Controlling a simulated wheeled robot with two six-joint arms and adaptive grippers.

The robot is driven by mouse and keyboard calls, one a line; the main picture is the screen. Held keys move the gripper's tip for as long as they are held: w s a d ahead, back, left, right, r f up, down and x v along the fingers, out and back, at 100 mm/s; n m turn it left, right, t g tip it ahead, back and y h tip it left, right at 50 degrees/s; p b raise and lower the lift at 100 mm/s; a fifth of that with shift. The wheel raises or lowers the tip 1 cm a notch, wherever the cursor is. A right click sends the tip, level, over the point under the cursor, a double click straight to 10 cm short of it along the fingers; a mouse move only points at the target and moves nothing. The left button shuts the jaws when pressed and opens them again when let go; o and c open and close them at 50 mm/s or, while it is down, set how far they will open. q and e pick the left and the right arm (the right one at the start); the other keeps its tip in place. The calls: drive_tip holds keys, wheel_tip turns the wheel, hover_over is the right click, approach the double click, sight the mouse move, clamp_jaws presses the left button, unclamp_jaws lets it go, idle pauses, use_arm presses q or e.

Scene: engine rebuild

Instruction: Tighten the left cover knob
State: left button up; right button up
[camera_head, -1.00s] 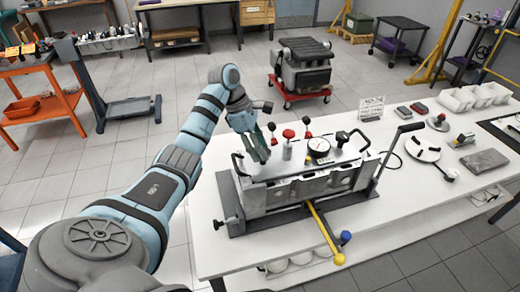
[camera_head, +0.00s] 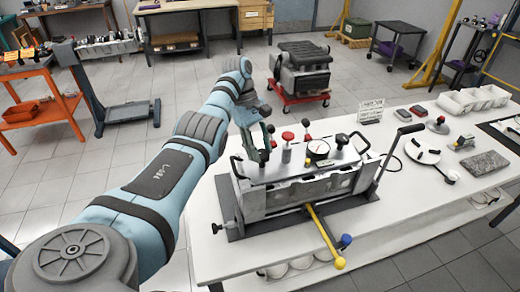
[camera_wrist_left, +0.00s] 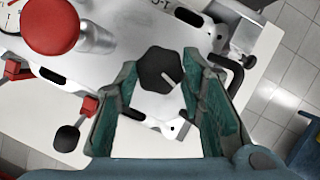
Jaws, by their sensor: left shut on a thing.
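The cover knob (camera_wrist_left: 160,70) is dark and lobed, with a pale mark on its top. It sits between the two green-lined fingers of my left gripper (camera_wrist_left: 160,78), which is shut on it. In the head view, my left gripper (camera_head: 258,148) points down at the left end of the cover (camera_head: 292,168), and its fingers mostly hide the knob there. The cover lies on a grey engine block (camera_head: 290,197) and carries a round dial gauge (camera_head: 318,148). Another dark knob (camera_head: 341,139) stands at the cover's right end. My right gripper is not seen.
A red-capped cylinder (camera_head: 287,137) stands close right of my left gripper; its red top (camera_wrist_left: 55,25) also shows in the wrist view. A yellow-handled bar (camera_head: 325,237) reaches toward the front.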

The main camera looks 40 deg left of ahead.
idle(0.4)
use_arm(q)
drive_tip(key=o, duration=1.1)
drive_tip(key=shift+o, duration=0.2)
